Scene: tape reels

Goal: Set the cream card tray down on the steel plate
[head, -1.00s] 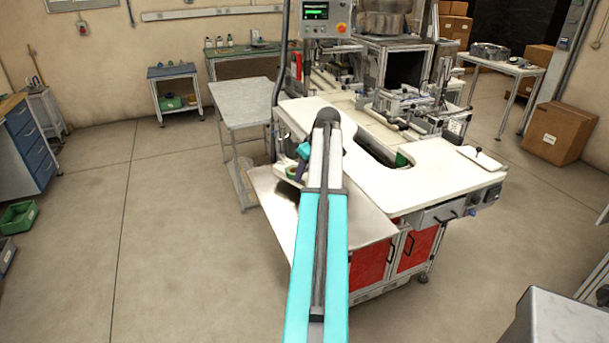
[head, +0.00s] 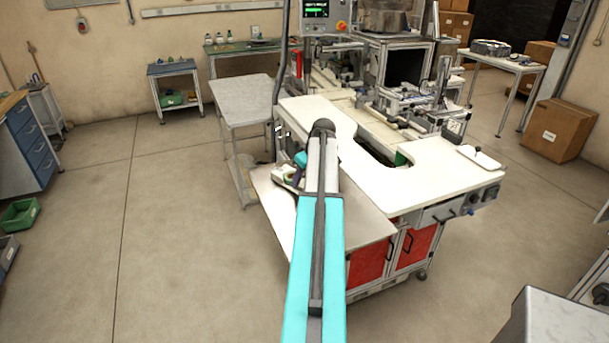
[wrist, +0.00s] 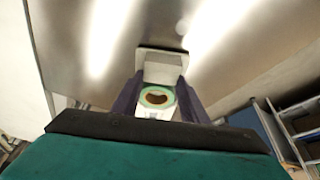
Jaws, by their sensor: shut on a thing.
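The cream card tray (wrist: 160,66) shows in the wrist view between the dark fingers of my gripper (wrist: 157,92). My gripper is shut on it. A green ring with a brown centre (wrist: 157,97) sits at the tray's near part. The steel plate (wrist: 235,45) is the shiny surface behind the tray in the wrist view. In the head view the plate (head: 278,205) is the low grey shelf left of the white worktop, partly hidden by my arm. The tray (head: 284,173) shows small beside my arm, over the plate's far part. I cannot tell whether it touches the plate.
The white worktop (head: 430,185) stands just right of the plate, with red cabinet doors (head: 361,267) below. A grey side table (head: 241,90) stands behind at left. The plate's near part looks bare, and the floor at left is open.

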